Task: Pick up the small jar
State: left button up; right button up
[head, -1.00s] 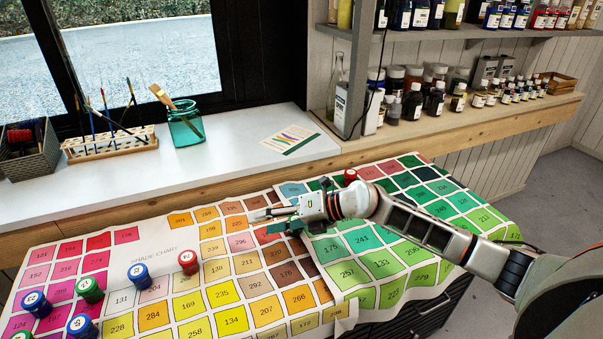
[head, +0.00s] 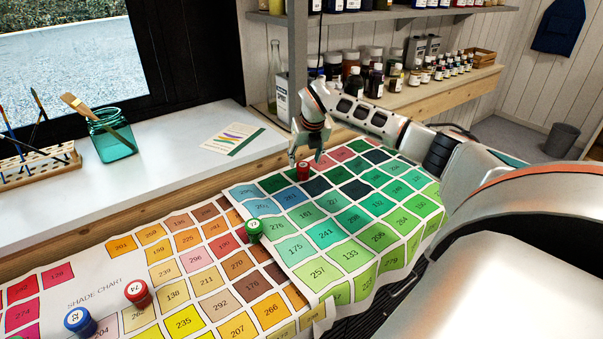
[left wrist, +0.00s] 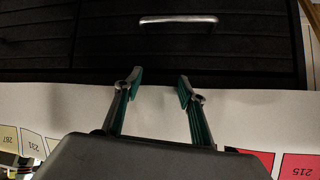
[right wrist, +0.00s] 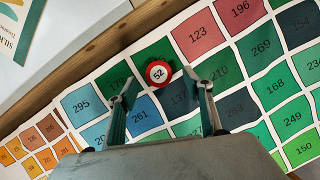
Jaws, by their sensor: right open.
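A small red jar with a white lid label 52 (right wrist: 158,73) stands upright on the green shade chart in the right wrist view. It also shows in the head view (head: 303,171), at the chart's back edge. My right gripper (head: 306,160) is above it, pointing down. In the right wrist view its fingertips (right wrist: 160,86) are apart, with the jar seen between and slightly beyond them. Whether the fingers touch it cannot be told. My left gripper (left wrist: 160,82) is open and empty, in its wrist view only.
A green jar (head: 255,230), red jar 74 (head: 137,293) and blue jar (head: 80,321) stand on the charts. A white sill with a teal brush jar (head: 111,138) lies behind. Bottle shelves (head: 440,92) stand at the back. A dark drawer front (left wrist: 230,45) faces my left gripper.

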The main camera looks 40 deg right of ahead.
aim_at(303, 164)
jog(key=x, duration=0.5)
jog(key=shift+s+a+f+b, duration=0.1)
jog(key=shift+a+b, duration=0.05)
jog(key=shift+b, duration=0.25)
jog(key=shift+c, duration=0.7)
jog(key=c, duration=1.1)
pick_arm(q)
jog(key=shift+w+a+f, duration=0.15)
jog(key=shift+a+f, duration=0.05)
jog(key=shift+f, duration=0.1)
pick_arm(e)
jog(key=shift+r, duration=0.7)
pick_arm(q)
jog(key=r+p, duration=0.1)
jog(key=p, duration=0.2)
jog(key=shift+s+d+r, duration=0.35)
pick_arm(e)
notch_tip(303, 164, up, 19)
jog(key=shift+f, duration=0.15)
